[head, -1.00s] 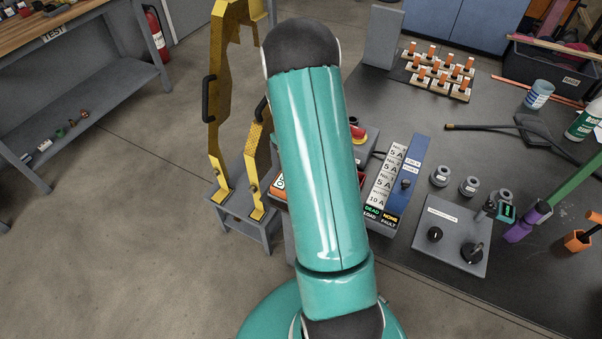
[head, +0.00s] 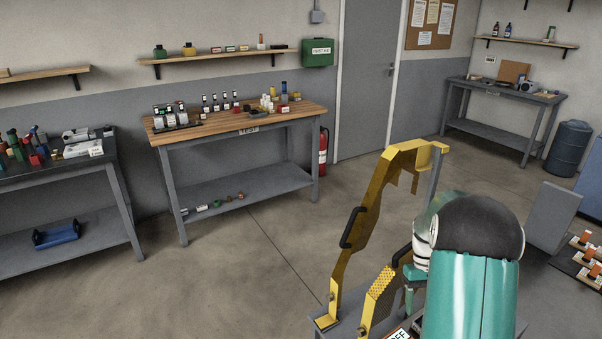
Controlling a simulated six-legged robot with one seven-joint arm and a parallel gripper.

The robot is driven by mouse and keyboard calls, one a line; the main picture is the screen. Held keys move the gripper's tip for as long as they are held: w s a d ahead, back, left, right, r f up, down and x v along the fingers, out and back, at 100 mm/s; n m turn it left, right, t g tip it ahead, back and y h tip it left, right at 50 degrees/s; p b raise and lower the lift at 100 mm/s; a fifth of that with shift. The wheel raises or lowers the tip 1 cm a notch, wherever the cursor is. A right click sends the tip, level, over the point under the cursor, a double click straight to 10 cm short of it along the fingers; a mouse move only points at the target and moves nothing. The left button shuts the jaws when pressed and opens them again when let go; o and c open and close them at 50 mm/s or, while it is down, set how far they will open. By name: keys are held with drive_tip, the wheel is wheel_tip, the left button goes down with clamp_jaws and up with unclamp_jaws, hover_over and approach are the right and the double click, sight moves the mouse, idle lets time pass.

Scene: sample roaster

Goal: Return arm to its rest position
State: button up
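My arm's teal link with its dark rounded joint cover fills the lower right of the head view. A teal and white part of my arm shows just behind and left of that cover. My gripper does not show; the arm itself hides whatever lies behind it. The arm is close to the yellow guard frame (head: 362,230), and they overlap in the picture. I cannot tell the gap between them.
A grey stand (head: 325,318) bears the yellow frame. A wooden-topped bench (head: 210,127) and a dark bench (head: 105,165) stand along the wall. A red extinguisher (head: 323,152) is beside the wooden bench. A blue barrel (head: 569,148) stands far right. The floor at left centre is clear.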

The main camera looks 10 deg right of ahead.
drive_tip(key=s+a+r+t+h, duration=0.1)
drive_tip(key=s+a+r+t, duration=0.25)
drive_tip(key=a+r, duration=1.25)
drive_tip(key=s+a+r+n+t, duration=0.1)
drive_tip(key=s+a+r+t, duration=0.5)
drive_tip(key=s+a, duration=0.6)
drive_tip(key=shift+s+r+n, duration=0.4)
drive_tip(key=shift+s+r, duration=0.1)
drive_tip(key=shift+r, duration=0.2)
drive_tip(key=shift+t, duration=0.25)
